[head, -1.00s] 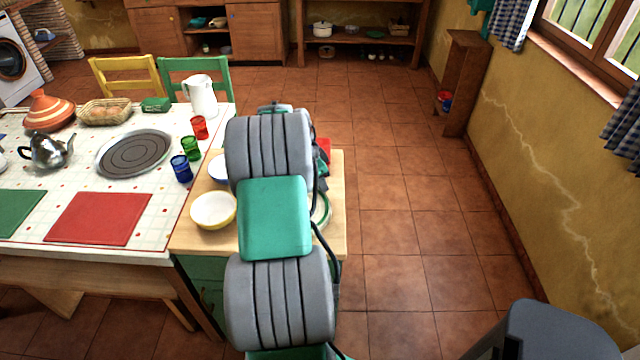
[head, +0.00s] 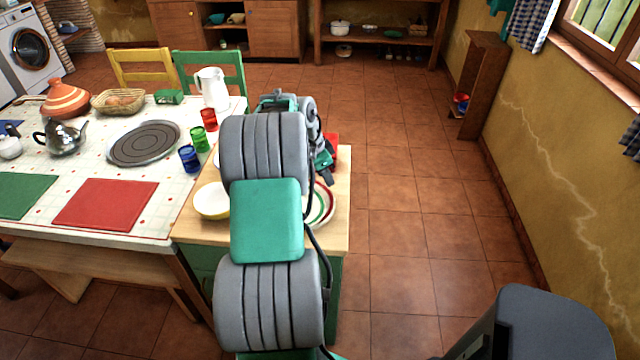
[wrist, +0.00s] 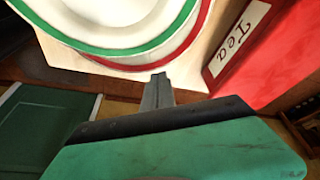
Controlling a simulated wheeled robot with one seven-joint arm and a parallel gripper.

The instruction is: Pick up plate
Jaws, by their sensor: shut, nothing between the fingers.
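A white plate with a green rim (wrist: 110,35) lies at the top of the wrist view, over a second plate with a red rim (wrist: 196,42). In the head view the plates (head: 321,207) show partly at the right side of the wooden counter top, with my arm hiding the rest. My gripper (wrist: 160,77) is shut and empty. In the wrist view its narrow tip is just below the near rim of the plates; I cannot tell whether it touches them. In the head view the gripper is mostly hidden by the arm.
A red box marked "Tea" (wrist: 268,45) stands close to the right of the plates. A yellow-sided bowl (head: 211,202) is left of my arm. Blue (head: 189,158), green (head: 200,138) and red (head: 209,119) cups stand on the table.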

